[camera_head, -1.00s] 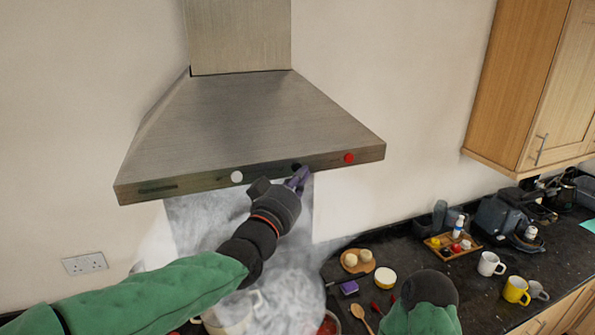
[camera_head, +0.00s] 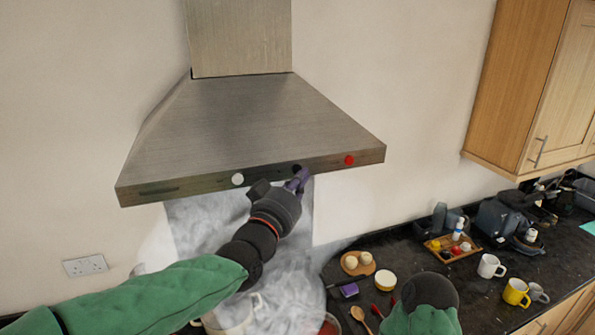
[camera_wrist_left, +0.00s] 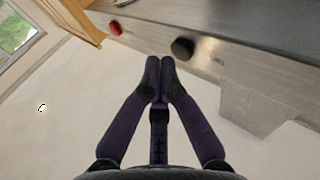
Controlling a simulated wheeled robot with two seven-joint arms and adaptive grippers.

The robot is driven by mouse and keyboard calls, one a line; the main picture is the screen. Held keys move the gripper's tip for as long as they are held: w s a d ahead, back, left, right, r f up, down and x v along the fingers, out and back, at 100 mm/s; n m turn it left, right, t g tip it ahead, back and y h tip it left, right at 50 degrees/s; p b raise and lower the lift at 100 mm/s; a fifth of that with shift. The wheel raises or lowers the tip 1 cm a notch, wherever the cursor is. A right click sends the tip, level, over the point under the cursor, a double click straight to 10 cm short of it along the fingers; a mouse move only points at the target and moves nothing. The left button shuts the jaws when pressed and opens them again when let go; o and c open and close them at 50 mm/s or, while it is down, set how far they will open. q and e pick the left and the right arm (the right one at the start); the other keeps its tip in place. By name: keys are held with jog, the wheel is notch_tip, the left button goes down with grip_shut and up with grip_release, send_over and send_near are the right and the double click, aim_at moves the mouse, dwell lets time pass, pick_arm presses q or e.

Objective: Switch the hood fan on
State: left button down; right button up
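The steel cooker hood (camera_head: 250,120) hangs on the wall, with a row of controls along its front edge. A white round button (camera_head: 237,179) is at the left, a black knob (camera_head: 297,169) in the middle and a red button (camera_head: 349,160) at the right. My left gripper (camera_head: 301,178) is just below the black knob. In the left wrist view its fingers (camera_wrist_left: 160,60) are together and empty, with the black knob (camera_wrist_left: 182,48) close beside the tips and the red button (camera_wrist_left: 115,28) farther left. My right arm shows at the bottom; its gripper is not visible.
Steam rises from a pot (camera_head: 232,318) under the hood. A wooden cabinet (camera_head: 530,85) hangs at the right.

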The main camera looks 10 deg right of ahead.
pick_arm(q)
jog(key=shift+w, duration=0.15)
jog(key=shift+w+a+b, duration=0.1)
jog(key=shift+w+b, duration=0.25)
jog(key=shift+b, duration=0.15)
dwell(0.5)
jog(key=shift+s, duration=0.15)
jog(key=shift+s+b, duration=0.4)
